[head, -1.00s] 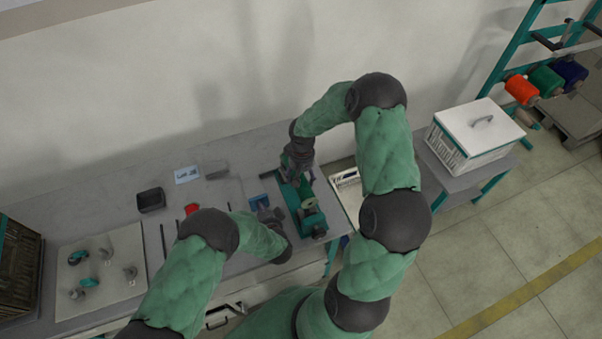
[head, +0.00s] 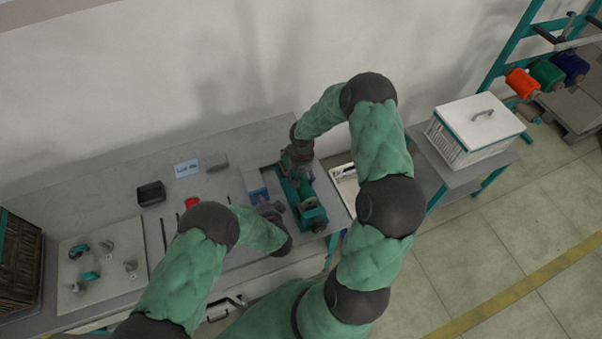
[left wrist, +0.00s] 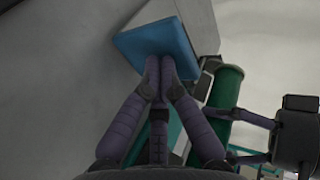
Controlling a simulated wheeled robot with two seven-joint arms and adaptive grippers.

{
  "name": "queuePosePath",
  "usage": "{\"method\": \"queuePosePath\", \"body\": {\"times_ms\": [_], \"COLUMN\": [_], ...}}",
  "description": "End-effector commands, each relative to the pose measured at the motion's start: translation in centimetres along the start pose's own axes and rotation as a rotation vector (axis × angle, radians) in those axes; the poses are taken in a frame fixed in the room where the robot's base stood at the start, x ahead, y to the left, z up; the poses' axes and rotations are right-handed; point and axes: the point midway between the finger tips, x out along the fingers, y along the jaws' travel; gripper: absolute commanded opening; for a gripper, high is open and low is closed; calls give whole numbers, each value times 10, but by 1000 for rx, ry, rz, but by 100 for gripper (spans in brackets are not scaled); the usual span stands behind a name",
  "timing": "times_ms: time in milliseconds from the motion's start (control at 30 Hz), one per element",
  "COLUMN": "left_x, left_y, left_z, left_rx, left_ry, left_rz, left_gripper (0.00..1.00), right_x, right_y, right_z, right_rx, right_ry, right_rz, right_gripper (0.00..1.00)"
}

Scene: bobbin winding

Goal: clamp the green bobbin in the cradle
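The green bobbin (left wrist: 228,88) is a cylinder at the right of the left wrist view. In the head view I cannot pick it out surely from the green winding fixture (head: 305,196); the cradle is mostly hidden. My right gripper (head: 299,158) is at the fixture's far end. Its fingers show beside the bobbin; their grip is unclear.
A black bin (head: 151,194), a label card (head: 187,169) and a red item (head: 192,203) lie on the bench (head: 110,186). A board (head: 105,265) with several small fittings is at left. A lidded white crate (head: 476,130) stands at right, near a rack of coloured spools (head: 547,74).

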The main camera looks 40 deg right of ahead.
Motion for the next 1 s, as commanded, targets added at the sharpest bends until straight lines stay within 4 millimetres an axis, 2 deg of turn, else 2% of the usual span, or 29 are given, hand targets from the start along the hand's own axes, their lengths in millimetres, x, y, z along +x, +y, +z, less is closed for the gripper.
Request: {"method": "queuePosePath", "body": {"times_ms": [33,567,1000], "left_x": [1,1,1], "left_y": [-5,-5,-5], "left_z": [-1,-1,-1], "left_rx": [-4,-3,-3], "left_ry": [0,1,0], "left_rz": [-9,-9,-9], "left_gripper": [0,0,0], "right_x": [1,5,24], "right_y": [0,0,0], "right_z": [0,0,0], "right_rx": [0,0,-1], "right_ry": [0,1,0], "right_rz": [0,0,0], "right_gripper": [31,31,31]}}
